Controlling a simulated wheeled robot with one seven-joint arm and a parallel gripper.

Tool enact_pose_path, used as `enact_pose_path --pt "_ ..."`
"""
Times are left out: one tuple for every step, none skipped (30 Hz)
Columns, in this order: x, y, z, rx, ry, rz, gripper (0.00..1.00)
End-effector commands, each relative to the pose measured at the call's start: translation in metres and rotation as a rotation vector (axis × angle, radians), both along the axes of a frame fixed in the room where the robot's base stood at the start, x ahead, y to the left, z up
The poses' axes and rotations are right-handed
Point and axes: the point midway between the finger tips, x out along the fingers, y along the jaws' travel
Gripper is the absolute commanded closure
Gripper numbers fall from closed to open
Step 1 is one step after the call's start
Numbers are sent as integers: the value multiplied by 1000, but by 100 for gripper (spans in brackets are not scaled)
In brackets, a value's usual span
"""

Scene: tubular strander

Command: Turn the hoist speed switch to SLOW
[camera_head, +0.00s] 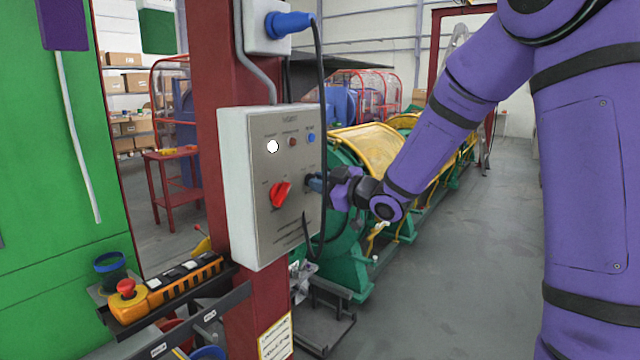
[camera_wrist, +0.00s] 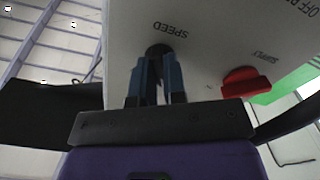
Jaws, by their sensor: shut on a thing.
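The hoist control box (camera_head: 262,230) is a grey-white box on a dark red post. My gripper (camera_head: 312,183) reaches its front face from the right, beside a red rotary switch (camera_head: 281,193). In the wrist view my gripper's blue fingers (camera_wrist: 157,72) are closed around a small dark knob, the speed switch (camera_wrist: 158,50), beside the printed word SPEED. The fingers cover most of this knob, so its setting cannot be read. The red switch also shows in the wrist view (camera_wrist: 246,82), marked SUPPLY, apart from the fingers.
A white lamp (camera_head: 273,146), a dark red one and a blue one (camera_head: 311,138) sit above the switches. A black cable (camera_head: 319,80) hangs from a blue plug (camera_head: 290,22) past the box's right side. A yellow pendant (camera_head: 165,290) lies on a shelf at lower left. Open floor lies right.

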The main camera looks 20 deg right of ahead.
Motion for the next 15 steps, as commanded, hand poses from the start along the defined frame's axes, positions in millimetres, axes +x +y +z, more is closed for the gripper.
enact_pose_path --pt "0 0 -1 -8 -2 -1 100" --pt "0 0 -1 -12 -5 -1 100" --pt "0 0 -1 -17 -9 -1 100" --pt "0 0 -1 -20 -11 -1 100" --pt "0 0 -1 -23 -13 -1 100" --pt "0 0 -1 -25 -15 -1 100" --pt "0 0 -1 -26 -15 -1 100" --pt "0 0 -1 -27 -16 -1 100" --pt "0 0 -1 -28 -16 -1 100" --pt "0 0 -1 -28 -16 -1 100" --pt "0 0 -1 -28 -16 -1 100" --pt "0 0 -1 -28 -16 -1 100" --pt "0 0 -1 -28 -16 -1 100" --pt "0 0 -1 -28 -16 -1 100" --pt "0 0 -1 -28 -16 -1 100"
